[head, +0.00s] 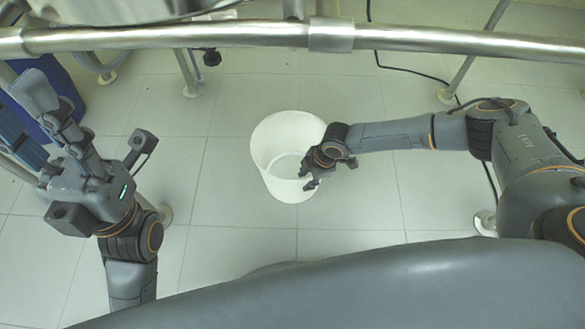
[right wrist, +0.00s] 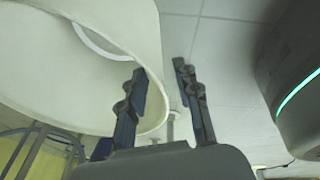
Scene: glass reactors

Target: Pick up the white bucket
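The white bucket (head: 275,140) stands upright on the tiled floor, open at the top and apparently empty. My right gripper (head: 318,172) is at its right rim in the head view. In the right wrist view the bucket (right wrist: 75,75) fills the upper left, and the right gripper (right wrist: 160,92) is open. One finger overlaps the bucket's mouth and the other is outside its rim, with a gap between them. Whether either finger touches the wall is unclear. My left gripper (head: 55,115) is raised at the left, away from the bucket; its finger opening is not clear.
A metal rail (head: 440,42) crosses the top of the head view, with frame legs below it. A blue container (head: 50,90) stands at the far left, behind my left gripper. A black cable (head: 410,70) lies on the floor at the right. Floor around the bucket is clear.

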